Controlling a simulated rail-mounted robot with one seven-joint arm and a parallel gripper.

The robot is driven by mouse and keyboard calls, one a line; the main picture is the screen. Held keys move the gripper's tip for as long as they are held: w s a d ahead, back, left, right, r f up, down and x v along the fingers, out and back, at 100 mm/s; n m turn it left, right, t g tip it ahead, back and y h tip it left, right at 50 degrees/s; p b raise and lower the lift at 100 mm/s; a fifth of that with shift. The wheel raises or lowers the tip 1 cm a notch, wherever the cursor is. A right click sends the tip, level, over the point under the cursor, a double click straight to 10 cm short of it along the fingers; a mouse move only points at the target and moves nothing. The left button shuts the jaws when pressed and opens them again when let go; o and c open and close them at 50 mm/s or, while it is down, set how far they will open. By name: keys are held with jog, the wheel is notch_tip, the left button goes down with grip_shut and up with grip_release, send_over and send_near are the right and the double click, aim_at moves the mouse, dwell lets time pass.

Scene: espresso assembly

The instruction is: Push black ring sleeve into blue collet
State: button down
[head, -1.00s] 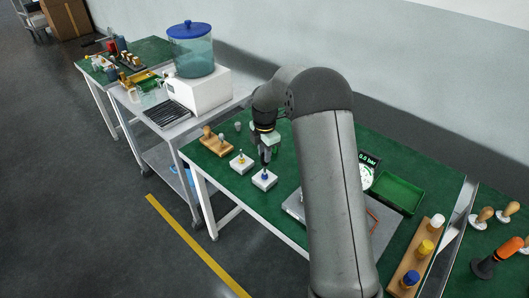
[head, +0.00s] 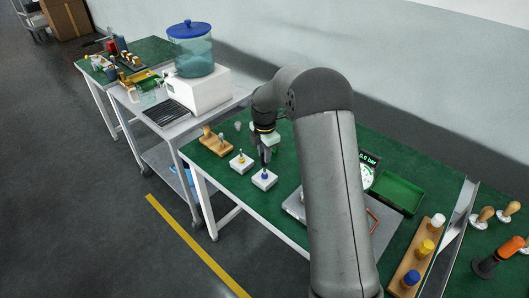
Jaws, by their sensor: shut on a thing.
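The blue collet (head: 264,176) stands upright on a white square block (head: 263,183) near the front edge of the green bench. My gripper (head: 265,160) points down right above the blue collet, with its dark fingertips close to the collet's top. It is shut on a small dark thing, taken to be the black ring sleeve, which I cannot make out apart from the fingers. I cannot tell whether the sleeve touches the collet or sits in it.
A second white block with a yellow piece (head: 241,158) stands just left. A wooden stand (head: 215,147) with knobs is farther left. A gauge (head: 368,172), a green tray (head: 399,193) and a wooden rack (head: 419,262) lie to the right.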

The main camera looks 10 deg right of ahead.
jog(key=shift+f+b, duration=0.7)
jog(key=shift+f, duration=0.45)
dwell(1.2)
jog(key=c, duration=1.1)
grip_release()
jog(key=shift+c, duration=0.2)
jog(key=shift+r, duration=0.15)
jog(key=shift+r+p, duration=1.85)
jog(key=shift+r, duration=1.05)
